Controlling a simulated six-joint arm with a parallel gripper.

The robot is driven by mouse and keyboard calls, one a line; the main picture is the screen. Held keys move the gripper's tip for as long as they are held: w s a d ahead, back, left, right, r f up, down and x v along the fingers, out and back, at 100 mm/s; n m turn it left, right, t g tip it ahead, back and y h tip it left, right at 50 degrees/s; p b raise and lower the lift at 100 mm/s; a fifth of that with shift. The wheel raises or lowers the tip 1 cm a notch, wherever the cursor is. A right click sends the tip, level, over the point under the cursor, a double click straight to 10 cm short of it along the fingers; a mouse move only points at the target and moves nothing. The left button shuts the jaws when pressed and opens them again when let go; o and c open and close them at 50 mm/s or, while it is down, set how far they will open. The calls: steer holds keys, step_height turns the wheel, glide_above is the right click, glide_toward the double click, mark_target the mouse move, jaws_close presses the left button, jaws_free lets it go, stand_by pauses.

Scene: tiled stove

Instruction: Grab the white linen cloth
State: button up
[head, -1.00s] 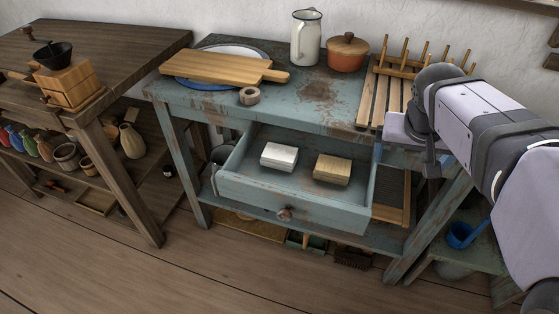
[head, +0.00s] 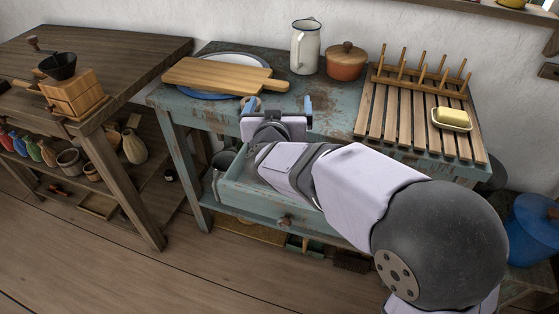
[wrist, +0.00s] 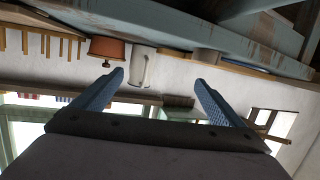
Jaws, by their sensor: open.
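My gripper (head: 279,106) is over the front of the worn blue table, in front of the wooden ring, with its blue fingers spread and nothing between them. It also shows open and empty in the wrist view (wrist: 160,82). The pulled-out blue drawer (head: 245,206) lies below my forearm. The white folded cloth was in this drawer in the earlier picture; now my arm hides that part of the drawer, and neither the white nor the tan folded cloth shows.
On the table (head: 215,112) are a cutting board (head: 215,75) over a plate, a white jug (head: 305,48), an orange lidded pot (head: 345,62), and a slatted rack (head: 400,105) with a butter dish (head: 451,119). A coffee grinder (head: 72,92) stands on the left bench.

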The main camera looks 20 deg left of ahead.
steer(key=s+f+m+g+h, duration=0.1)
steer(key=s+f, duration=0.2)
steer(key=s+d+f+m+g+h+p, duration=0.1)
steer(key=s+f, duration=0.3)
steer(key=s+d+f+m+h, duration=0.1)
steer(key=s+f, duration=0.2)
steer(key=f, duration=0.1)
steer(key=shift+s+f+g+h, duration=0.2)
steer(key=shift+s+g+h, duration=0.1)
steer(key=shift+g+h, duration=0.1)
steer(key=shift+a+b+x, duration=0.15)
steer(key=shift+b+x, duration=0.3)
steer(key=shift+x, duration=1.45)
steer(key=shift+a+b+x, duration=0.15)
steer(key=shift+b+x, duration=0.3)
steer(key=shift+x, duration=1.4)
steer(key=shift+r, duration=0.1)
steer(key=c, duration=1.2)
